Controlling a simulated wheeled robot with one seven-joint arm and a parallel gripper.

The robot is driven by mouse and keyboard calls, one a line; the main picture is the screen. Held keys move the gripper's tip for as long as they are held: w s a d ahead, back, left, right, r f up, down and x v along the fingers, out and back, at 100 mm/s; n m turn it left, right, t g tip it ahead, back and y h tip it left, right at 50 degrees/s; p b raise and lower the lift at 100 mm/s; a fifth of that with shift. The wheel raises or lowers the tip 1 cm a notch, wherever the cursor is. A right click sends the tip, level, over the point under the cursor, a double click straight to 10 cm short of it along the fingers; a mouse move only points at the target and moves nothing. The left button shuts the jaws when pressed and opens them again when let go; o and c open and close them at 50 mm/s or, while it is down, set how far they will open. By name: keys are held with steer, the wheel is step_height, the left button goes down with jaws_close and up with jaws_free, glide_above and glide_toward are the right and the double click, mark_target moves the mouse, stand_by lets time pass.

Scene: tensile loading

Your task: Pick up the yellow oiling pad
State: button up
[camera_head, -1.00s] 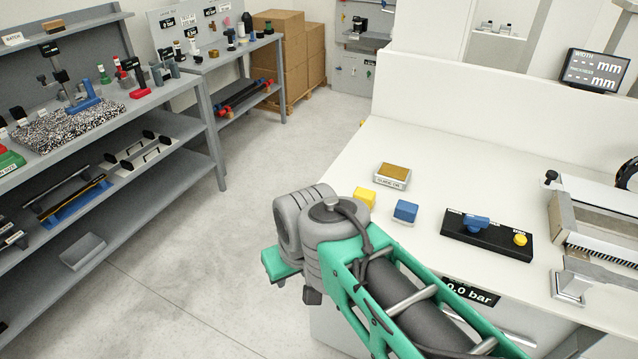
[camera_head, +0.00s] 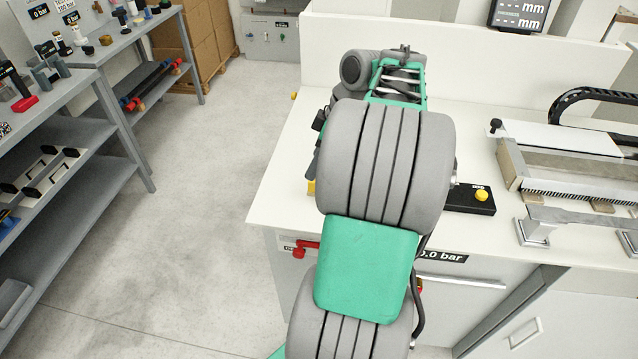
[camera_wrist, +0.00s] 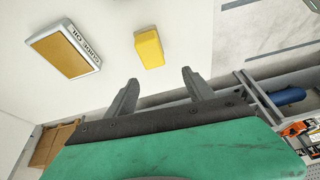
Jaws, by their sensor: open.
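The yellow oiling pad (camera_wrist: 149,48) is a small block lying on the white table top. In the wrist view it is just beyond my gripper (camera_wrist: 159,75), whose two fingers are apart and empty. The pad lies ahead of the gap between the fingertips, not between them. In the head view only a sliver of yellow, likely the pad (camera_head: 311,187), shows at the left of my arm. My arm hides most of the gripper there.
The guide oil tray (camera_wrist: 66,52) lies beside the pad in the wrist view. A black panel with a yellow button (camera_head: 481,195) is right of my arm. The table's edge (camera_wrist: 215,30) is close to the pad. The blue block is hidden.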

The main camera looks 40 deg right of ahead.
steer(key=s+d, duration=0.1)
steer(key=d, duration=0.1)
steer(key=shift+s+d+f, duration=0.2)
steer(key=shift+s+d, duration=0.2)
steer(key=shift+n, duration=0.4)
steer(key=x, duration=0.6)
steer(key=shift+a+f, duration=0.35)
steer(key=shift+w+f, duration=0.1)
steer(key=shift+f, duration=0.3)
steer(key=shift+c, duration=0.4)
jaws_close()
steer(key=shift+r, duration=0.1)
